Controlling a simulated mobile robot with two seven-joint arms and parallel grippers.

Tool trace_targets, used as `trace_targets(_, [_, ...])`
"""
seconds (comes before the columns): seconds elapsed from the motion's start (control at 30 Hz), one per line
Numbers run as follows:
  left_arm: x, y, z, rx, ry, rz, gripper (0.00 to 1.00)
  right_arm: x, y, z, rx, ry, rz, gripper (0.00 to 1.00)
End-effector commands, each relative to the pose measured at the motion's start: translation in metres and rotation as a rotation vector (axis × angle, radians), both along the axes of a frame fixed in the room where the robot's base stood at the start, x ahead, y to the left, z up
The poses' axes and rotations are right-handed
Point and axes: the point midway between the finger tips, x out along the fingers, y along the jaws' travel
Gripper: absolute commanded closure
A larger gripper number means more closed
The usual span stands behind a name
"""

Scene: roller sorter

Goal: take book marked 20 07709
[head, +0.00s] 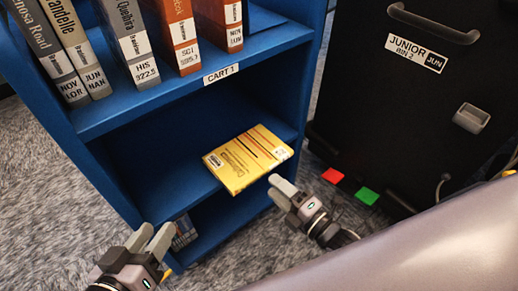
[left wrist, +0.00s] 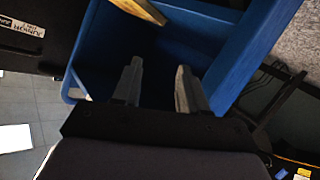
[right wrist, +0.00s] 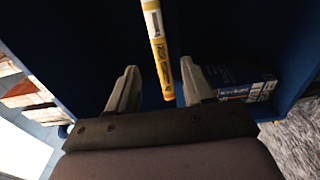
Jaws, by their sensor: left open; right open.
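A yellow book (head: 240,160) lies flat on the middle shelf of the blue cart, its near edge at the shelf front. Its cover print and small white label are too small to read, so I cannot confirm the number 20 07709. In the right wrist view its yellow spine (right wrist: 156,42) stands between and beyond the fingers. My right gripper (head: 279,190) is open and empty, just in front of and right of the book, apart from it. My left gripper (head: 152,240) is open and empty, lower left, in front of the cart.
The blue cart's top shelf (head: 140,105) holds several upright books. A dark book (head: 185,232) sits on the bottom shelf. A black bin (head: 400,90) labelled JUNIOR stands at right.

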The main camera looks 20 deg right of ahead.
Motion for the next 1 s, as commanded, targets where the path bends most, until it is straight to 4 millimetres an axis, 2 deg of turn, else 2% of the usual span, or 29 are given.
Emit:
trace_targets(0.27, [0.000,0.002,-0.003,0.011,-0.012,0.004,0.57,0.008,0.003,-0.001,0.002,-0.003,0.000,0.49])
trace_targets(0.8, [-0.004,0.020,-0.004,0.112,-0.142,0.038,0.57,0.063,0.027,-0.003,0.001,-0.002,0.000,0.49])
trace_targets(1.0, [-0.004,0.021,-0.002,0.118,-0.149,0.040,0.57,0.066,0.029,-0.002,0.000,0.001,0.000,0.49])
